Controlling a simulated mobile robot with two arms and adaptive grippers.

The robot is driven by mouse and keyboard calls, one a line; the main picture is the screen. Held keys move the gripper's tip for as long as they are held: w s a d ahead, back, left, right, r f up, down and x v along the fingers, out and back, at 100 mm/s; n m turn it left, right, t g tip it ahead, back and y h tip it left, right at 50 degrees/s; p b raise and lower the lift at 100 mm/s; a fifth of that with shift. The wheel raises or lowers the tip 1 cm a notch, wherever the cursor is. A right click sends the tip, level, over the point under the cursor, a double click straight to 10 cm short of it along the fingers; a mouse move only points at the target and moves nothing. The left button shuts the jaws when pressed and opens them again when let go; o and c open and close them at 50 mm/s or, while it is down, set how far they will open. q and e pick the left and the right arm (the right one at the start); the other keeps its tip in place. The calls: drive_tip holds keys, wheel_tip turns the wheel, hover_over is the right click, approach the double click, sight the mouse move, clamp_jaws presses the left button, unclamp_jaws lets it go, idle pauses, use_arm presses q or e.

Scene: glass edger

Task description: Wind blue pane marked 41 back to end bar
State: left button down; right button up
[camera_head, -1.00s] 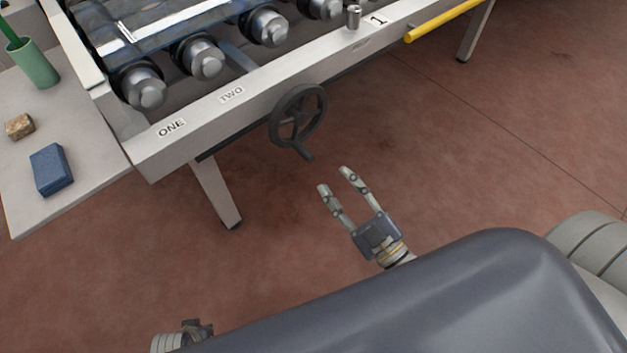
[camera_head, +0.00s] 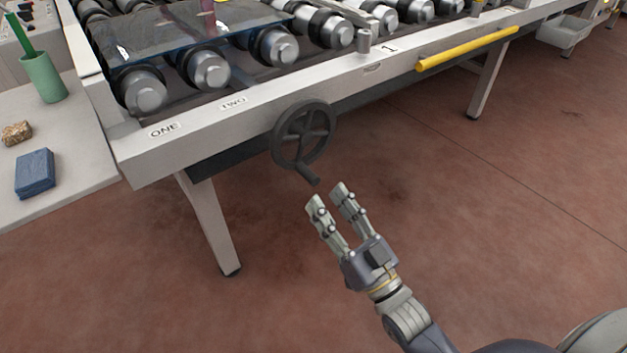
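A blue-tinted glass pane (camera_head: 190,35) lies on the rollers at the upper left; I cannot read a 41 on it. A dark handwheel (camera_head: 303,135) with a crank handle (camera_head: 307,175) pointing down is on the front of the machine frame, right of the labels ONE and TWO. My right gripper (camera_head: 327,195) is open and empty, its fingertips just below the crank handle and apart from it in the picture. My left gripper is not in view. I cannot tell which part is the end bar.
A side table (camera_head: 75,150) at the left holds a green cup (camera_head: 44,78), a blue block (camera_head: 35,174) and a brown block (camera_head: 16,133). A yellow bar (camera_head: 467,48) runs along the frame's front. A frame leg (camera_head: 210,225) stands below; the floor in front is clear.

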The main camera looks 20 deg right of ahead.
sight(313, 179)
drive_tip(key=x, duration=0.6)
drive_tip(key=shift+w+r, duration=0.1)
drive_tip(key=shift+w, duration=0.1)
clamp_jaws()
